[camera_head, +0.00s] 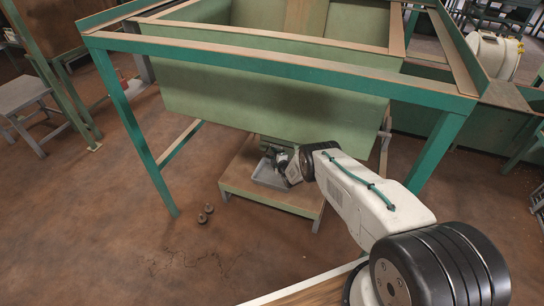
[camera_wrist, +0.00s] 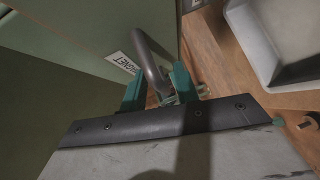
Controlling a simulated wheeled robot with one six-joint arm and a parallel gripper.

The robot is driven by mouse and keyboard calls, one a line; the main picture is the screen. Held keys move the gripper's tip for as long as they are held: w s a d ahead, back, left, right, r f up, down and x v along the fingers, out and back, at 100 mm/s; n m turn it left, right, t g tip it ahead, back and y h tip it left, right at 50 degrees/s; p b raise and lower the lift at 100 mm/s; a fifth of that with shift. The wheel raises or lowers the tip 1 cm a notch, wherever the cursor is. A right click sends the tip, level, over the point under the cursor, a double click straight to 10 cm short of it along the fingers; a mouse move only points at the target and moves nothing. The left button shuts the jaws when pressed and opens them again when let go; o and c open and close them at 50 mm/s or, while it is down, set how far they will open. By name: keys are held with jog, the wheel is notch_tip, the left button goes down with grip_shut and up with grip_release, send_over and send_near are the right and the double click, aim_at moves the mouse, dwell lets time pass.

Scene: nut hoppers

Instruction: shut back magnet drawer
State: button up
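In the wrist view, a green panel (camera_wrist: 75,32) carries a white label (camera_wrist: 122,62) reading "MAGNET", upside down. A grey curved handle (camera_wrist: 150,62) stands out beside the label. My gripper (camera_wrist: 158,90) has its two green fingers apart, with the lower part of the handle between them; a gap seems to show on either side. Whether a finger touches the handle I cannot tell. In the head view, my gripper (camera_head: 293,167) is low under the large green hopper (camera_head: 270,100), beside its outlet. The drawer's far side and how far it stands out are hidden there.
A grey tray (camera_head: 271,178) sits on a low wooden platform (camera_head: 243,184) under the hopper; the tray also fills the wrist view's upper right (camera_wrist: 258,62). A green frame leg (camera_head: 140,140) stands left. Small brown round things (camera_head: 205,213) lie on the open floor.

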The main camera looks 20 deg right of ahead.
jog(key=shift+s+a, duration=0.1)
jog(key=shift+s, duration=0.05)
jog(key=s+r, duration=0.1)
jog(key=s, duration=0.6)
jog(key=shift+s+d, duration=0.25)
jog(key=shift+d, duration=0.05)
dwell(0.3)
